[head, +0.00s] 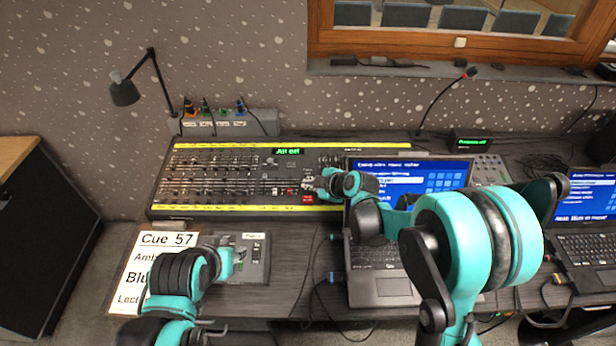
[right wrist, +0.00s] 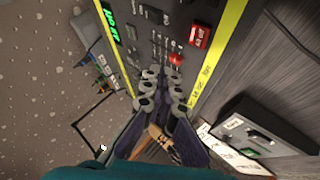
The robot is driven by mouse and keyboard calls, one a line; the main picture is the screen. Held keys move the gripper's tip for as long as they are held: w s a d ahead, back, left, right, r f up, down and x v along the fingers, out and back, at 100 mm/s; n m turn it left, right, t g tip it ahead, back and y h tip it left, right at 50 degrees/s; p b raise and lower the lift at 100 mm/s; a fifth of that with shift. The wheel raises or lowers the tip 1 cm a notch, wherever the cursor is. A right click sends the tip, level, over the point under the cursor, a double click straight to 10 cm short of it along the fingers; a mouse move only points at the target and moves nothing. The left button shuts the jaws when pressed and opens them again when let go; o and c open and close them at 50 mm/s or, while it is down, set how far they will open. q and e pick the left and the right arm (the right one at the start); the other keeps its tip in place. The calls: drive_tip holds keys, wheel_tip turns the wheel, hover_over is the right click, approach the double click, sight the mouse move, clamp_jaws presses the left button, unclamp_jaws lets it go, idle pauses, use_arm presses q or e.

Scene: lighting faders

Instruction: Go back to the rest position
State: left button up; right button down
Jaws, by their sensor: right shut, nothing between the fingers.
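The lighting console (head: 235,180) is a dark fader board with yellow strips along its edges and a green display. My right gripper (head: 312,184) is over its right part, near a red button (head: 307,199). In the right wrist view the right gripper (right wrist: 170,78) is shut and empty. Its tips are by a red fader cap (right wrist: 176,59), and I cannot tell whether they touch it. The red button (right wrist: 200,36) lies just beyond. My left arm is at lower left, over the cue sheet and a small grey panel (head: 255,270); its fingers do not show clearly.
A laptop (head: 380,288) stands under my right arm, with another laptop (head: 590,245) at the far right. A desk lamp (head: 125,92) and a gooseneck microphone (head: 445,98) rise behind. The cue sheet (head: 135,265) lies at front left. Cables run along the front edge.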

drive_tip(key=s+d+r+m+h, duration=0.3)
drive_tip(key=s+d+r+m, duration=0.5)
drive_tip(key=s, duration=0.4)
drive_tip(key=s+d+m+h, duration=0.1)
drive_tip(key=s+d+m, duration=0.3)
drive_tip(key=s, duration=0.3)
drive_tip(key=s+d+m+h, duration=0.2)
drive_tip(key=s+d+m, duration=0.3)
drive_tip(key=s, duration=0.3)
drive_tip(key=shift+s+d+r+m+g, duration=0.2)
drive_tip(key=shift+m+g, duration=0.1)
drive_tip(key=shift+g, duration=0.1)
